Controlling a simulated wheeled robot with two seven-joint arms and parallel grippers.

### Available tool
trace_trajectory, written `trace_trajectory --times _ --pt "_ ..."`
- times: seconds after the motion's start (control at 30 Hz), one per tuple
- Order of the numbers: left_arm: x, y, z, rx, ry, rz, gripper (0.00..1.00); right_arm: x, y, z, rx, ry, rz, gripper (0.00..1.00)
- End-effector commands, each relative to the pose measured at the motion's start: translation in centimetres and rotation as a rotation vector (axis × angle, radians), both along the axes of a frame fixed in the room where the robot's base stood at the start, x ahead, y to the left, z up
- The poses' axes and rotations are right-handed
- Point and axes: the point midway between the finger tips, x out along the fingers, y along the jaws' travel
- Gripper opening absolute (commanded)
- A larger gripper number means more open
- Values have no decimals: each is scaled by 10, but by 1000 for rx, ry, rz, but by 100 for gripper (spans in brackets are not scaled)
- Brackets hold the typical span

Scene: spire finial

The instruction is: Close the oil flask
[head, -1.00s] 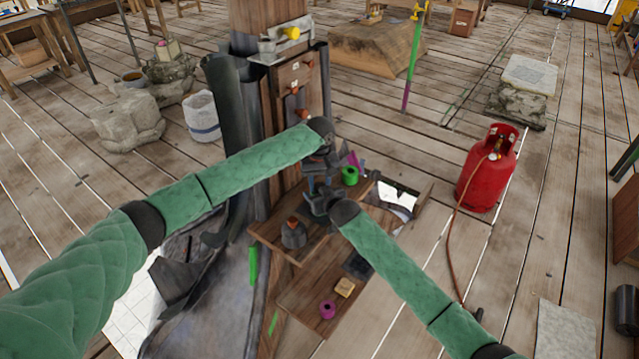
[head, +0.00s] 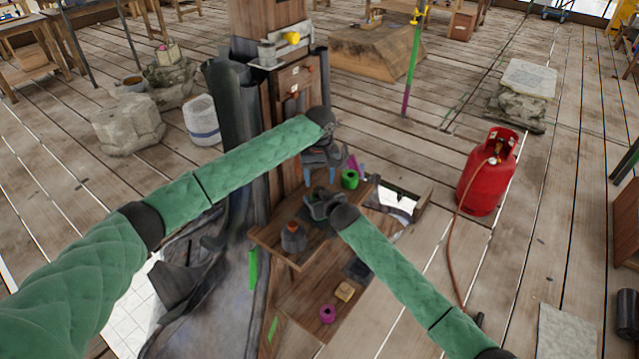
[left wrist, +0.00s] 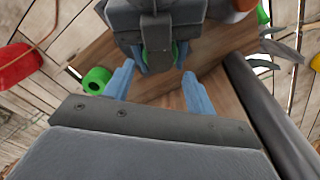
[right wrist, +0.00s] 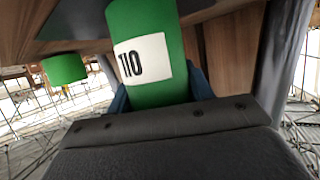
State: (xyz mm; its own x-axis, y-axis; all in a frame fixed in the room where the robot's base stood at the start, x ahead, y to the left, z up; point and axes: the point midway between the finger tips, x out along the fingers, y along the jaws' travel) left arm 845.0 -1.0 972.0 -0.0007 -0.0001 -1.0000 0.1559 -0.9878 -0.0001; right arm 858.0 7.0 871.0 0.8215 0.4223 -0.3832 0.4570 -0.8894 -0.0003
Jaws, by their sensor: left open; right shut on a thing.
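A green cylinder with a white "110" label (right wrist: 145,60), which looks like the oil flask, is gripped by my right gripper (head: 320,204). In the right wrist view it stands between the blue fingers, and its far end runs out of the frame. In the left wrist view only slivers of green show beside the dark right gripper (left wrist: 158,30). My left gripper (left wrist: 157,72) is open and empty, its two fingers apart on either side of the right gripper's body. In the head view my left gripper (head: 327,166) is just above the right one. I cannot make out a lid.
A green ring (head: 349,179) sits on the wooden shelf (head: 270,236). A dark pot with an orange top (head: 293,238) stands at its left front. A magenta ring (head: 327,312) and a tan block (head: 345,291) lie on the lower board. A post rises behind.

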Motion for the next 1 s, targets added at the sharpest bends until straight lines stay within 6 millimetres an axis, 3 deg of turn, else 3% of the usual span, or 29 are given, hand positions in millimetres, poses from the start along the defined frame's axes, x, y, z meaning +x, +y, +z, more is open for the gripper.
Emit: trace_trajectory --times 0.2,0.27,0.3,0.6,1.0 --pt "0 0 0 0 0 0 56 0 0 0 0 -1 0 0" --pt "0 0 1 0 0 0 44 0 0 0 0 0 0 0" --pt "0 0 2 0 -1 0 43 0 0 0 0 0 0 0" --pt "2 0 29 1 -4 -1 43 0 0 0 0 0 0 0" --pt "0 0 36 0 0 1 43 0 0 0 0 0 0 0"
